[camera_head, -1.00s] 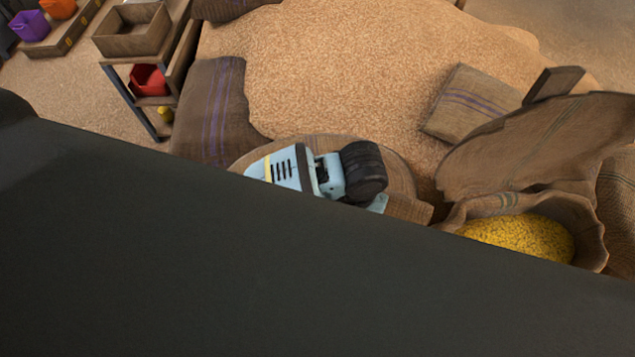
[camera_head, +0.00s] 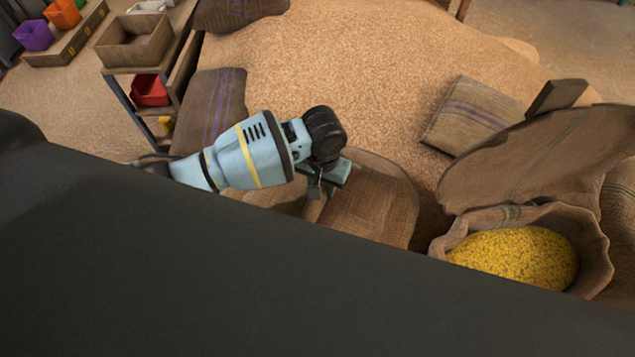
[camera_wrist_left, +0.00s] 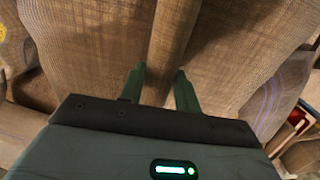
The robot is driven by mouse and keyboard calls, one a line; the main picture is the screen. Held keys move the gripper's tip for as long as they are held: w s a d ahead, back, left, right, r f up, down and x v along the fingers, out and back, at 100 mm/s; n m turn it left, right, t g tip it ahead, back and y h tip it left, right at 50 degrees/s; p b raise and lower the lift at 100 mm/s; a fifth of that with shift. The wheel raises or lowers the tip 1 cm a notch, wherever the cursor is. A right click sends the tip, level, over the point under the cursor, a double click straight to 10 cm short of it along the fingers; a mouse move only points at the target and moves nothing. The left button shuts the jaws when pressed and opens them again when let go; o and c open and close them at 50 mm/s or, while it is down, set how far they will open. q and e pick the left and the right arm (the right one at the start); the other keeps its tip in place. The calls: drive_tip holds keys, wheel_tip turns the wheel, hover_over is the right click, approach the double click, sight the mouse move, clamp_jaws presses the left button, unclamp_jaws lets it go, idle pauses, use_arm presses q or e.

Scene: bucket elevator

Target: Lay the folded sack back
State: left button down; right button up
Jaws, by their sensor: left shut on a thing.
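My left gripper (camera_head: 325,185) is at the middle of the head view, its wrist tilted down to the right. It is shut on a ridge of brown burlap (camera_wrist_left: 172,45), which runs between its two green fingers in the left wrist view (camera_wrist_left: 160,70). In the head view, a folded brown sack (camera_head: 372,205) spreads out just right of the fingers, with more burlap to their left. The sack's lower part is hidden. My right gripper is not in view.
An open sack of yellow grain (camera_head: 515,258) stands at the right. A purple-striped sack (camera_head: 472,115) lies on the grain heap (camera_head: 360,70); another (camera_head: 212,110) is at the left beside a shelf with a red bin (camera_head: 151,90). A large dark shape covers the lower picture.

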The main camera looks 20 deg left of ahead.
use_arm(q)
drive_tip(key=shift+w+a, duration=0.6)
drive_tip(key=shift+w, duration=0.05)
drive_tip(key=f, duration=0.2)
drive_tip(key=shift+w+a+f+b, duration=0.2)
drive_tip(key=shift+a+f+b, duration=0.1)
drive_tip(key=shift+f, duration=0.5)
drive_tip(key=shift+w, duration=0.1)
drive_tip(key=shift+f, duration=0.1)
drive_tip(key=c, duration=1)
unclamp_jaws()
